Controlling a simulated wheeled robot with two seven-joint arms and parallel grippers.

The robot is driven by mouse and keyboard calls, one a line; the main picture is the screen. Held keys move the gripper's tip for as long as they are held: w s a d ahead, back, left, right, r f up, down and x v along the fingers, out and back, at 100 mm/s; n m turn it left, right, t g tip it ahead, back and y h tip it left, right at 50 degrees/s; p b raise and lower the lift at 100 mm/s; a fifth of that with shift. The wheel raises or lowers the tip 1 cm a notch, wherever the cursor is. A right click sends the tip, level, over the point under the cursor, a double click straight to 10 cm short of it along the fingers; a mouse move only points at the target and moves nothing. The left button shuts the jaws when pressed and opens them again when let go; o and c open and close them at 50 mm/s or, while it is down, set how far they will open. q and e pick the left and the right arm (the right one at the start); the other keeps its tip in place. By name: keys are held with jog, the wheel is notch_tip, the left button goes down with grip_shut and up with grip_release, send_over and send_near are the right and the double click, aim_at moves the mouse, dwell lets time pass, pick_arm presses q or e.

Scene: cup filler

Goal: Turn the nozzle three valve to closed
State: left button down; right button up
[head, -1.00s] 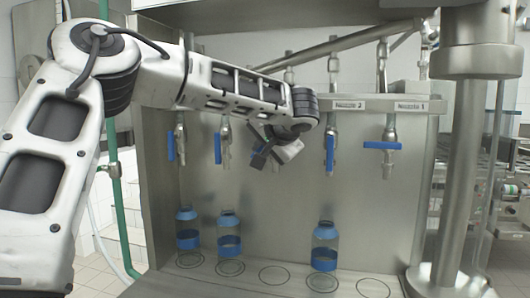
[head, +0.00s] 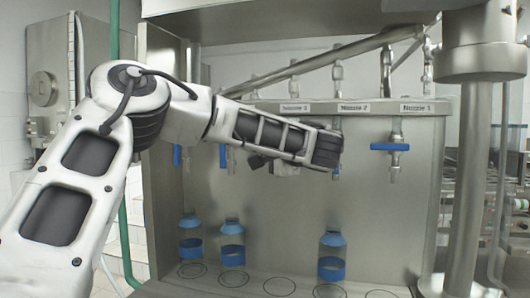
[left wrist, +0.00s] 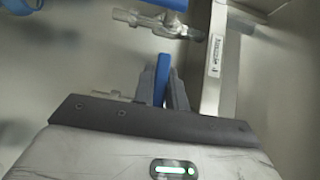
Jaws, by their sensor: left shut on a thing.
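The nozzle three valve is mostly hidden in the head view behind my left forearm, below a label (head: 293,107) that seems to read Nozzle 3. My left gripper (head: 265,161) is at that valve, partly covered by the arm. In the left wrist view, a blue valve handle (left wrist: 162,78) stands between the fingers of my left gripper (left wrist: 162,92), which are shut on it. The handle runs away from the palm, and its link to the valve body is not clear. My right gripper is not in view.
The nozzle one valve (head: 390,147) has its blue handle crosswise. Another blue handle (head: 223,156) hangs down left of my gripper. Three blue-capped bottles, (head: 191,238) (head: 232,243) (head: 332,257), stand below. The marked circle (head: 279,287) under nozzle three is empty. A steel post (head: 465,190) stands right.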

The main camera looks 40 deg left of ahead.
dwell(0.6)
pick_arm(q)
jog(key=c, duration=1.4)
grip_release()
jog(key=shift+c, duration=0.2)
